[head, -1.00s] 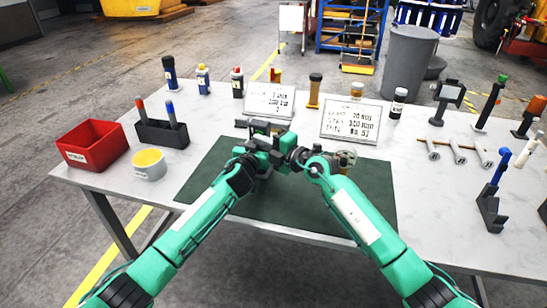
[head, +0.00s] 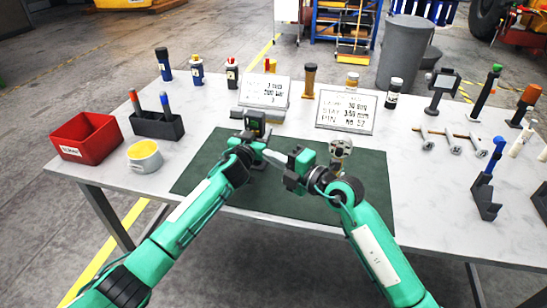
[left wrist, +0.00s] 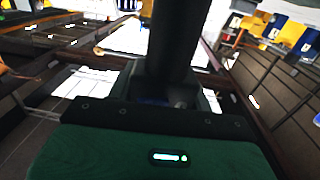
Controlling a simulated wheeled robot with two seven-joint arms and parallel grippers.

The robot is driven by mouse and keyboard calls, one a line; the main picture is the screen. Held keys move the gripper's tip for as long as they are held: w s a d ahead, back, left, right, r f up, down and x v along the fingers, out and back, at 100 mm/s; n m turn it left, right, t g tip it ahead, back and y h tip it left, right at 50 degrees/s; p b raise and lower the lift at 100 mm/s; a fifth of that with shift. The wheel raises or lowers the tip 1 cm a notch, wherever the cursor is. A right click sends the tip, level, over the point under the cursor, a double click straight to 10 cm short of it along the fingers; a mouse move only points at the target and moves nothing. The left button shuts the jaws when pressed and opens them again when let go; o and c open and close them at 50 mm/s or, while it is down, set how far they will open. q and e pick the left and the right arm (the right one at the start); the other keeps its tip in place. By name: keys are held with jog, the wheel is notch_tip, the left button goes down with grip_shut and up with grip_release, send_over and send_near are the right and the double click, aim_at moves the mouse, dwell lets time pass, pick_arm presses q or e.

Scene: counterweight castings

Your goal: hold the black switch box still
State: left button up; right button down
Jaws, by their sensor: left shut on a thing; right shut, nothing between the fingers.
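The black switch box (head: 255,119) is a small dark block near the back edge of the green mat (head: 213,160), in front of the left sign. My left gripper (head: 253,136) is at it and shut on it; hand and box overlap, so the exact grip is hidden. In the left wrist view a dark upright shape (left wrist: 175,45) stands just beyond the green hand body.
A red bin (head: 88,138), a grey cup with yellow contents (head: 144,160) and a dark pen holder (head: 157,126) stand at left. Two signs (head: 264,91) (head: 346,112) and several bottles line the back. Tools stand at right. The mat's front is partly clear.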

pick_arm(q)
jog(key=o, duration=1.4)
